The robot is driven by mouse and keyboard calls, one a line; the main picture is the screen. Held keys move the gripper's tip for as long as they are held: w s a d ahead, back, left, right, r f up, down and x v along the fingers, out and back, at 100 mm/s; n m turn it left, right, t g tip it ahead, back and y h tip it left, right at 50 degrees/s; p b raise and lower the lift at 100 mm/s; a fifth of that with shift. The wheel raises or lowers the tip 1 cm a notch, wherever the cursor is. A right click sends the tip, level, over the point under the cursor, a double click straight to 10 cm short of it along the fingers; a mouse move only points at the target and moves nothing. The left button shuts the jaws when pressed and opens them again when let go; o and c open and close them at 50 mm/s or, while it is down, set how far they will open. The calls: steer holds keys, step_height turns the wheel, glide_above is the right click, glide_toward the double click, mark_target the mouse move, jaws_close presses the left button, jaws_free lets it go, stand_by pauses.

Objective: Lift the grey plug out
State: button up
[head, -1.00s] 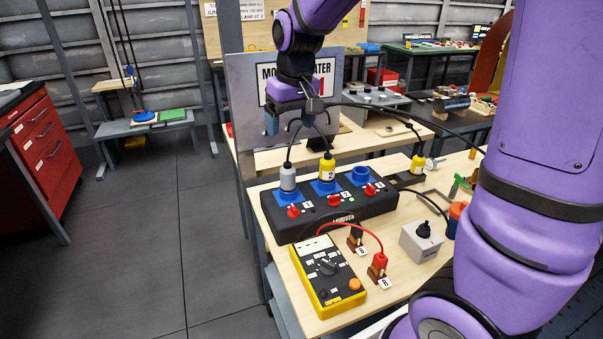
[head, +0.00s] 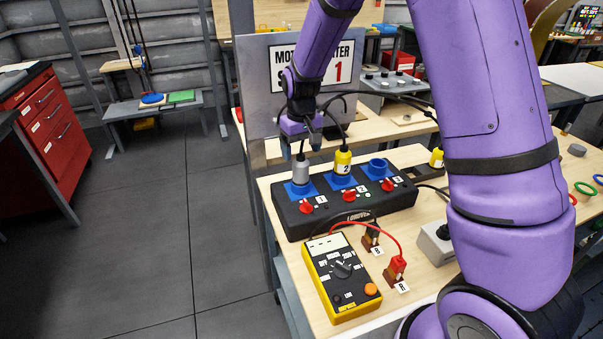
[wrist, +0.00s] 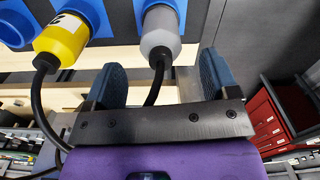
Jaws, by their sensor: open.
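The grey plug (head: 300,173) stands upright in the left blue socket (head: 301,188) of the black socket box (head: 340,208). Its black cable rises from its top. My gripper (head: 301,148) is just above and behind the plug, with open jaws. In the wrist view the grey plug (wrist: 161,38) sits ahead of my gripper (wrist: 163,75). Its cable runs down between the two blue finger pads, and the plug body lies beyond the fingertips. The yellow plug (head: 343,161) marked 2 stands in the middle blue socket and also shows in the wrist view (wrist: 62,40).
The right blue socket (head: 377,167) is empty. Red knobs line the box front. A yellow multimeter (head: 341,277) with a red lead to small terminals (head: 395,268) lies in front. A grey sign panel (head: 262,90) stands behind. Cables loop near my gripper.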

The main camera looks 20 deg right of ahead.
mark_target(301, 165)
steer(key=shift+f, duration=2.9)
steer(key=shift+c, duration=0.2)
steer(key=c, duration=1)
